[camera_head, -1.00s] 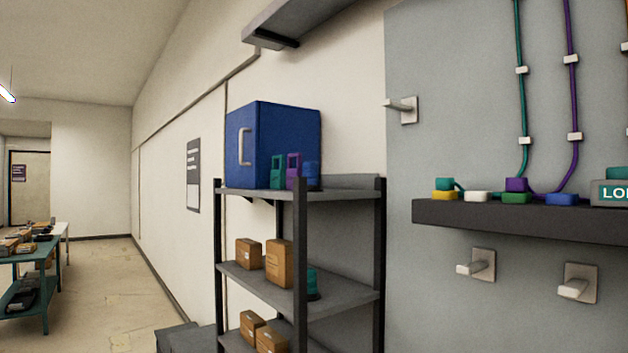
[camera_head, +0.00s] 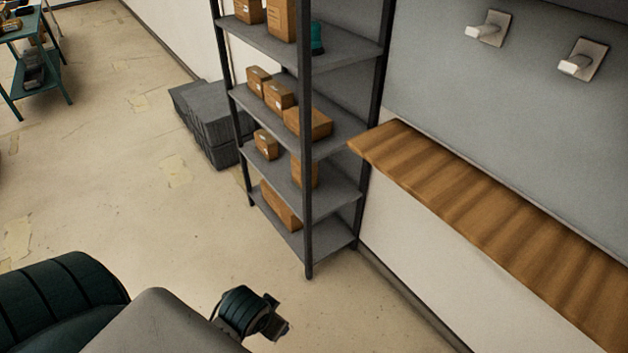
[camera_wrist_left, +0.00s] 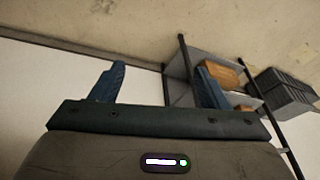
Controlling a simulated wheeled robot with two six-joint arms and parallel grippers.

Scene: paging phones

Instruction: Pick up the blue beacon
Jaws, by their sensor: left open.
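A teal beacon-like item (camera_head: 317,38) stands on an upper shelf of the dark metal rack (camera_head: 308,200) in the head view, beside cardboard boxes. My left gripper (camera_wrist_left: 160,88) shows in the left wrist view with two blue fingers wide apart and nothing between them. The rack also shows behind it in that view (camera_wrist_left: 180,65), tilted, with a cardboard box (camera_wrist_left: 221,74). My right gripper is not in view.
Grey crates (camera_head: 208,122) stand on the floor left of the rack. A green table (camera_head: 22,62) is far left. Floor between is open.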

